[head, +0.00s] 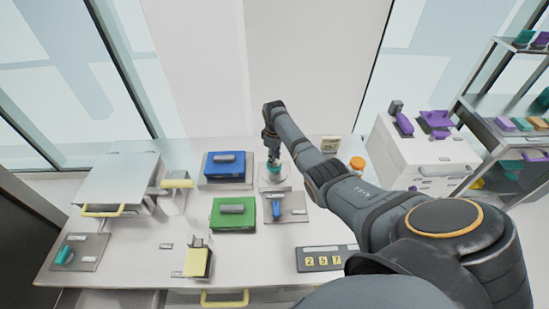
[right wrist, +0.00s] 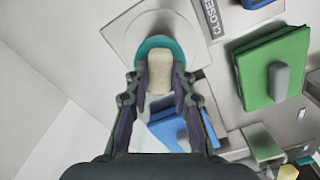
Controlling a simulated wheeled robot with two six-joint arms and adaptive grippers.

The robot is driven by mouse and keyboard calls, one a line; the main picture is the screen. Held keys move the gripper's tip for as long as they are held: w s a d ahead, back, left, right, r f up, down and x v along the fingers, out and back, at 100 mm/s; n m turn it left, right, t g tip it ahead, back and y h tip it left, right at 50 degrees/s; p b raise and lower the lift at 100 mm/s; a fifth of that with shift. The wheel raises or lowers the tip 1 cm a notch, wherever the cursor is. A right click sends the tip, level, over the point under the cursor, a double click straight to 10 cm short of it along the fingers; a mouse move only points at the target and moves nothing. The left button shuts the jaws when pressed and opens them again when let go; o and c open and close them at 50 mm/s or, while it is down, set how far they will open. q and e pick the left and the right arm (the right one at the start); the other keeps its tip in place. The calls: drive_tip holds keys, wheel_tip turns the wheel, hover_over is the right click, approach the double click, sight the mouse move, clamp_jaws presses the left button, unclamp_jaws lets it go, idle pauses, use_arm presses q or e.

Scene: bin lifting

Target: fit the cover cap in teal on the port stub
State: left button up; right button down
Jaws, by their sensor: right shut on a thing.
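The teal cover cap (right wrist: 153,43) is a round cap with a pale beige grip block (right wrist: 159,75) on it. My right gripper (right wrist: 161,85) is shut on this block, one finger on each side. In the head view my right gripper (head: 271,156) points down at the back of the table, just above the pale port stub (head: 274,176). In the right wrist view the cap lies over the pale round flange (right wrist: 128,30) and hides the stub. I cannot tell whether the cap touches or sits fully on it. My left gripper is not in view.
Beside the stub are a blue block (head: 224,172), a green block (head: 234,222) and a plate with a blue handle (head: 290,204). A keypad (head: 325,260) is at the front. A metal box (head: 115,180) stands left. An orange-capped bottle (head: 357,163) stands right.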

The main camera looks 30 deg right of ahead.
drive_tip(key=shift+f, duration=0.4)
idle(1.3)
drive_tip(key=c, duration=0.6)
unclamp_jaws()
wheel_tip(320, 180, up, 3)
drive_tip(key=p, duration=0.3)
drive_tip(key=shift+f, duration=0.2)
drive_tip(key=shift+r, duration=1.9)
